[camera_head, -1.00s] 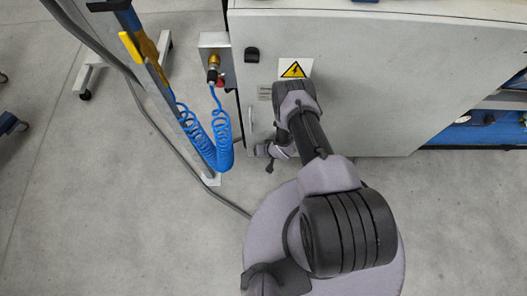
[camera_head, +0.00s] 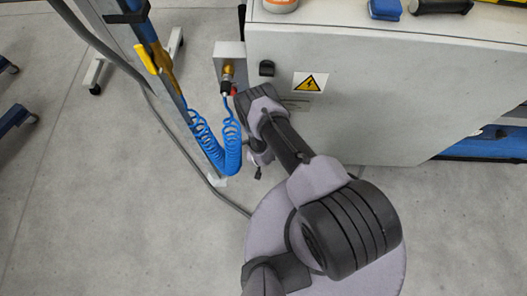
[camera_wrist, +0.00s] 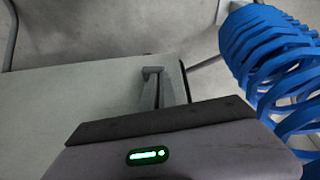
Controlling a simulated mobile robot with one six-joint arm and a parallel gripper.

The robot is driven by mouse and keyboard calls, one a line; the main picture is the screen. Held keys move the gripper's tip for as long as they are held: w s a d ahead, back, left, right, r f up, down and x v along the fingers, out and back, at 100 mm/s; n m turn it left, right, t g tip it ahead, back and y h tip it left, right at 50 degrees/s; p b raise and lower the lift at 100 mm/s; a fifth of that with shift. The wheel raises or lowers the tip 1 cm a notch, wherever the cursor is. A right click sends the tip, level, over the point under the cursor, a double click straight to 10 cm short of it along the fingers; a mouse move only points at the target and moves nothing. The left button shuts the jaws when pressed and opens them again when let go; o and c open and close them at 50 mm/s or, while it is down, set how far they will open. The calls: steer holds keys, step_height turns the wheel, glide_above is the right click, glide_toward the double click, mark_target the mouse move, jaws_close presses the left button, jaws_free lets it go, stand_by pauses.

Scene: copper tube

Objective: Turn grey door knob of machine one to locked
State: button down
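The white machine door (camera_head: 370,95) stands in front of me in the head view. In the wrist view, a grey upright piece that looks like the grey door knob (camera_wrist: 153,88) shows near the edge of the pale door (camera_wrist: 70,105). It is just beyond the dark front edge of my gripper's body. In the head view my arm hides that part of the door. My gripper (camera_head: 258,163) is low by the door's left edge, partly hidden by my wrist. Its fingers are not clear in either view, and I cannot tell whether it touches the knob.
A coiled blue hose (camera_head: 228,150) hangs close left of my gripper and fills the right of the wrist view (camera_wrist: 270,50). A grey box (camera_head: 229,57) with a brass fitting, a black latch (camera_head: 267,68) and a yellow warning sign (camera_head: 309,82) are above.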

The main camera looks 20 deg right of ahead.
steer(key=shift+a+f+b, duration=0.35)
steer(key=shift+a+b, duration=0.25)
steer(key=shift+b, duration=0.25)
steer(key=shift+a+f+b, duration=0.2)
steer(key=shift+a+b, duration=0.05)
steer(key=shift+b, duration=0.1)
steer(key=d+p+v, duration=0.1)
steer(key=p+v, duration=0.8)
steer(key=v, duration=0.8)
steer(key=shift+s+r+p, duration=0.3)
steer(key=shift+r+p, duration=0.05)
steer(key=shift+r, duration=0.05)
